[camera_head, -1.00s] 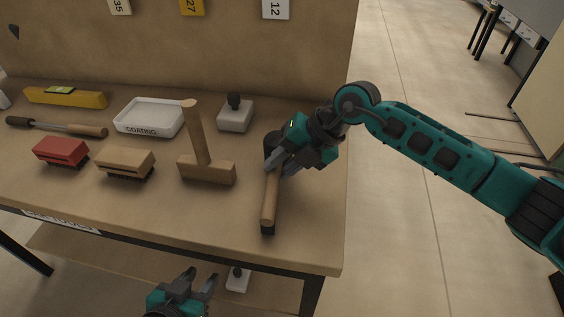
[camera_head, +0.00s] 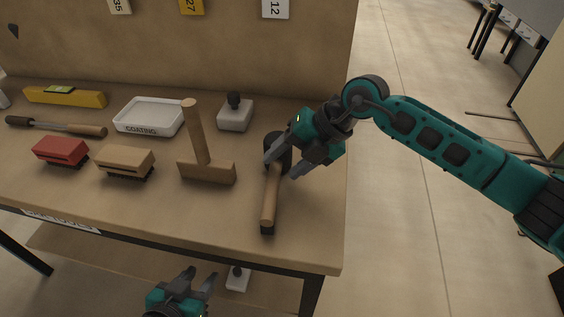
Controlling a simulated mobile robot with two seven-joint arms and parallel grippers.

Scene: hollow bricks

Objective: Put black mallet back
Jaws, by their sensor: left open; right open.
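The black mallet (camera_head: 270,197) lies on the table near its right end, its wooden handle pointing to the front edge and its black head at the back, partly hidden by my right gripper. My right gripper (camera_head: 281,168) is open, with one finger on each side of the mallet near where the handle meets the head. I cannot tell whether the fingers touch it. My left gripper (camera_head: 202,281) is open and empty, low in front of the table.
A wooden mallet (camera_head: 207,170) stands on its head to the left. Behind are a white coating tray (camera_head: 150,117) and a white block with a dark knob (camera_head: 235,115). Brushes, red (camera_head: 61,151) and tan (camera_head: 125,161), sit further left. A back panel (camera_head: 200,50) rises behind.

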